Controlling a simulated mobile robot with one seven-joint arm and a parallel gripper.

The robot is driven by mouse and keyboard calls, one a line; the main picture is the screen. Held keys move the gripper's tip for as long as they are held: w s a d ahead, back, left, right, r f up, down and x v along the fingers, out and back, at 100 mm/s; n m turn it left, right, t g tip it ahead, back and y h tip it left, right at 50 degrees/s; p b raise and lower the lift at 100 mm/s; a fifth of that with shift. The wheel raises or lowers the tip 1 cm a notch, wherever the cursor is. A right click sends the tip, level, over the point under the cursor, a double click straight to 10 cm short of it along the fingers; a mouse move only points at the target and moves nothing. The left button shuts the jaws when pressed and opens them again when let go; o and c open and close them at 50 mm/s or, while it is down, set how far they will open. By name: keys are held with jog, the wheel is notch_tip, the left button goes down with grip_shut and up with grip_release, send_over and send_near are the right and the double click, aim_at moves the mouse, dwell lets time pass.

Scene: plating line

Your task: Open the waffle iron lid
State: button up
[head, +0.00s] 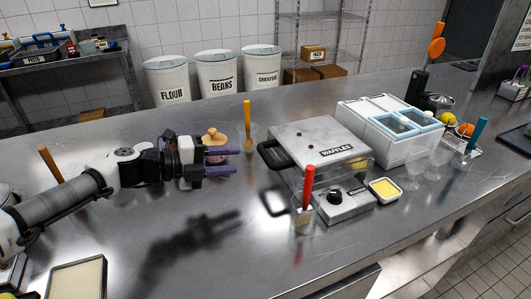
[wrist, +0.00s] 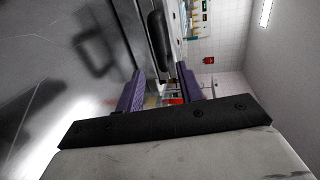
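The waffle iron (head: 342,193) stands on the steel counter in the middle of the head view. Its silver lid (head: 300,135), marked WAFFLES, lies flat and looks closed. A black bar handle (head: 270,155) sticks out on the lid's left side. The handle also shows above the fingers in the wrist view (wrist: 158,38). My gripper (head: 222,161) is left of the handle, with a gap between them. Its two purple fingers are apart with nothing held between them, and they also show in the wrist view (wrist: 160,90).
A cup with a red-handled tool (head: 306,205) stands close in front of the iron. A cup with an orange tool (head: 247,125) and a pinkish item (head: 215,140) are behind my gripper. A yellow-filled dish (head: 384,190) and white-blue bins (head: 390,120) are to the right.

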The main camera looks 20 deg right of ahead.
aim_at(267, 154)
jog(key=p+x, duration=0.2)
jog(key=x, duration=0.8)
grip_shut()
